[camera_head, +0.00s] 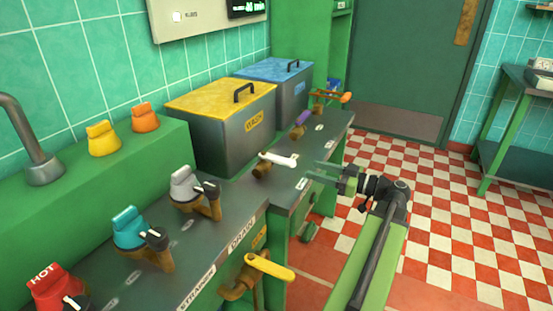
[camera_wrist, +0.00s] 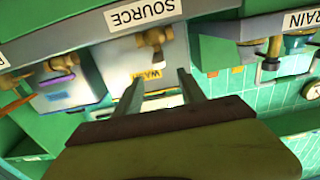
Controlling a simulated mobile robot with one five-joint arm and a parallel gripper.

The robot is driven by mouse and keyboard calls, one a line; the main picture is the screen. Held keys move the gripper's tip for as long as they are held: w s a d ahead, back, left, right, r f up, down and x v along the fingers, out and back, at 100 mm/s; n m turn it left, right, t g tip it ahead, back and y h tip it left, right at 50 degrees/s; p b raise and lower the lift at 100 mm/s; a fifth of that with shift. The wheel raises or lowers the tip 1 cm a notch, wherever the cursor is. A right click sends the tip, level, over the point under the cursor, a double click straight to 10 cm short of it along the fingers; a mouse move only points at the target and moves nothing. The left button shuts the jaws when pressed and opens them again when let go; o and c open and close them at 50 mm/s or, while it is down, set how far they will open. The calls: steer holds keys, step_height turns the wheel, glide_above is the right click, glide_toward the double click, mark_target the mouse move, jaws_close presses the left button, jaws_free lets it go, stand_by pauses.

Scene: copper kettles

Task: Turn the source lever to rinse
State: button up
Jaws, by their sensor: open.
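The lever by the SOURCE label has a white handle (camera_head: 278,160) on a brass body and sits on the counter in front of the yellow-lidded WASH tank (camera_head: 235,125). Its handle points right, toward the counter's front edge. In the wrist view, which is upside down, the brass valve (camera_wrist: 150,42) is beside the SOURCE label (camera_wrist: 143,15). My gripper (camera_head: 313,172) is open and empty, just right of the handle and apart from it. In the wrist view the two fingers (camera_wrist: 160,85) point toward the valve, with a gap between them. A blue-lidded tank (camera_head: 275,80) stands behind; its label is unreadable.
A purple lever (camera_head: 300,124) and an orange lever (camera_head: 331,96) stand farther along the counter. Grey (camera_head: 186,185), teal (camera_head: 130,230) and red HOT (camera_head: 55,285) knobs are nearer. A yellow lever (camera_head: 268,267) juts out below DRAIN. The checkered floor (camera_head: 450,220) is clear.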

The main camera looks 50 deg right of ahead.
mark_target(277, 158)
steer(key=x, duration=1.4)
steer(key=shift+w, duration=0.35)
jaws_close()
stand_by(0.4)
